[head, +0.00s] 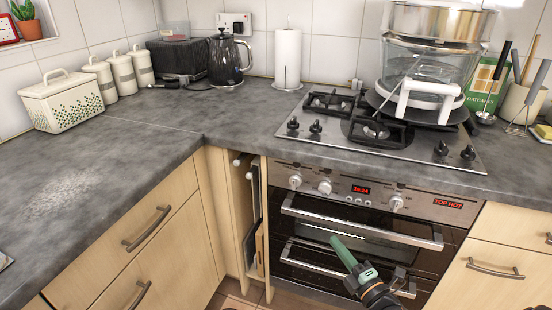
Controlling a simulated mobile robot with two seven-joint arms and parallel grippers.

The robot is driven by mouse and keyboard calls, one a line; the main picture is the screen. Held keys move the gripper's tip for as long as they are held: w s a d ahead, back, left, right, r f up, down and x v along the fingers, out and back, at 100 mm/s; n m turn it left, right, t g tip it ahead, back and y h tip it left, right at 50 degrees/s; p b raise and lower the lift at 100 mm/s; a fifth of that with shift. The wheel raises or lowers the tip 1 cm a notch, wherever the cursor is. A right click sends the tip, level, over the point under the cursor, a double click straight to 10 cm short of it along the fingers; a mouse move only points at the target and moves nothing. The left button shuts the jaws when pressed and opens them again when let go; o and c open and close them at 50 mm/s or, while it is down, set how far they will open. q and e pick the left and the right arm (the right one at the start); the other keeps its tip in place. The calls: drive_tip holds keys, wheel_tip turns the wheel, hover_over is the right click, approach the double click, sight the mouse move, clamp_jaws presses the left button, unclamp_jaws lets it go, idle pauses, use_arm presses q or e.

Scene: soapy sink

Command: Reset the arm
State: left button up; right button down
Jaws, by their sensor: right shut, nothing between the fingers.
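My right gripper (337,243) is low in the head view, right of centre, in front of the oven (330,237). Its green fingers are together, point up and to the left, and hold nothing. The dark wrist behind them runs to the bottom edge. I cannot tell how far the fingers are from the oven door. My left gripper is not in view.
The grey worktop (130,150) has much free room at the left. A gas hob (440,162) bears a stacked steamer (420,70). A kettle (226,60), paper roll (288,58) and canisters (120,75) stand at the back. Oven handles (360,228) stick out near my right gripper.

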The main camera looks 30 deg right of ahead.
drive_tip(key=s+a+f+m+g+y, duration=0.1)
drive_tip(key=s+a+f+m+g, duration=0.3)
drive_tip(key=a, duration=0.4)
drive_tip(key=s+a+f+m+g+y, duration=0.2)
drive_tip(key=s+a+f+m, duration=0.15)
drive_tip(key=a+m, duration=0.35)
drive_tip(key=s+a+f+m+g+y, duration=0.1)
drive_tip(key=s+a+f+m+g, duration=0.25)
drive_tip(key=a, duration=0.65)
use_arm(q)
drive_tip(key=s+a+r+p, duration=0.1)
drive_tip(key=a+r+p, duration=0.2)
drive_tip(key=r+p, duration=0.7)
drive_tip(key=p, duration=0.4)
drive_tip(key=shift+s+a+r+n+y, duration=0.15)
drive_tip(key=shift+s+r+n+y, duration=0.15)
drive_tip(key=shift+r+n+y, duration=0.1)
use_arm(e)
drive_tip(key=s+d+r+m, duration=0.1)
drive_tip(key=s+d+r, duration=0.1)
drive_tip(key=r, duration=0.8)
drive_tip(key=shift+s, duration=0.7)
drive_tip(key=shift+d, duration=0.1)
